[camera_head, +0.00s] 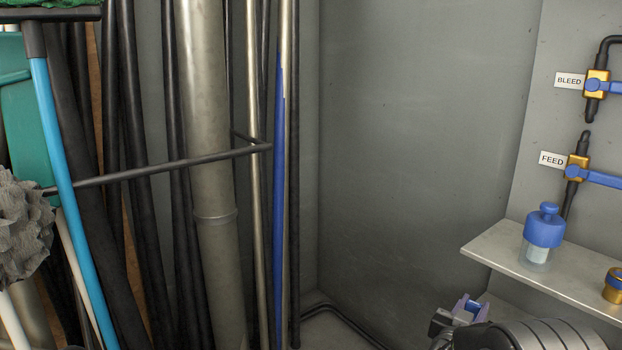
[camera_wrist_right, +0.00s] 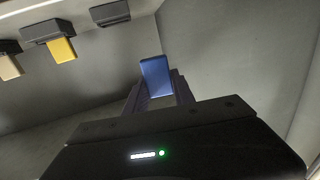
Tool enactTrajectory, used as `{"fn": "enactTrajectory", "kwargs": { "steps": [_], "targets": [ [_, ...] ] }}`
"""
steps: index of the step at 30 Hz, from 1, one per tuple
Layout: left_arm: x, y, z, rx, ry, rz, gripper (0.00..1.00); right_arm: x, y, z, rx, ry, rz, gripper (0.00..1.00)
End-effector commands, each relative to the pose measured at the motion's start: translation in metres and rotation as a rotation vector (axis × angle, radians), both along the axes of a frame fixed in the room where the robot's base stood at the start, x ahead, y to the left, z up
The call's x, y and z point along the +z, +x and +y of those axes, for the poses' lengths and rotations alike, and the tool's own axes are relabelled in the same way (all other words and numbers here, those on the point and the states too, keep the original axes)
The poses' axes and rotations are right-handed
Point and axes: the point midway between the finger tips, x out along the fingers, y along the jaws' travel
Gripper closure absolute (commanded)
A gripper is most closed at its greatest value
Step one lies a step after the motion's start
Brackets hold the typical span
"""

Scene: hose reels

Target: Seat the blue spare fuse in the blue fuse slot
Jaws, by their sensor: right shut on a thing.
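My right gripper (camera_wrist_right: 158,88) is shut on the blue spare fuse (camera_wrist_right: 155,75), a flat blue block that stands up from between the fingertips in the right wrist view. The gripper also shows at the bottom right of the head view (camera_head: 462,312), with blue at its tip, low beside the shelf. In the wrist view an empty-looking dark slot (camera_wrist_right: 110,13) is at the top, up and left of the held fuse and apart from it. No colour mark shows on it, so I cannot tell if it is the blue slot. My left gripper is out of view.
A yellow fuse (camera_wrist_right: 61,50) and a beige fuse (camera_wrist_right: 9,66) sit in neighbouring holders. A shelf (camera_head: 500,246) carries a blue-capped bottle (camera_head: 544,236) and a brass fitting (camera_head: 613,287). Valves marked BLEED (camera_head: 596,84) and FEED (camera_head: 577,168) are above. Poles and pipes crowd the left.

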Motion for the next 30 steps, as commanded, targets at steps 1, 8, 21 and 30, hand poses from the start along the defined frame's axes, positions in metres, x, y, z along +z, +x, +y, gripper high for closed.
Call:
{"fn": "enactTrajectory", "kwargs": {
  "steps": [1,8,21,30],
  "targets": [
    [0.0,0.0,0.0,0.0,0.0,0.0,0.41,-0.001,-0.003,0.027,0.062,0.004,0.0,1.0],
    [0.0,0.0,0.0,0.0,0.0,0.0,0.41,0.005,-0.02,0.123,0.287,0.001,-0.002,1.0],
    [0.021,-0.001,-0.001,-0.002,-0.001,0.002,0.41,0.047,-0.029,0.192,0.447,-0.001,0.0,1.0],
    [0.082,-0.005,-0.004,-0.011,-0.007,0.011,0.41,0.097,-0.022,0.19,0.482,0.0,0.0,1.0]
  ]
}}
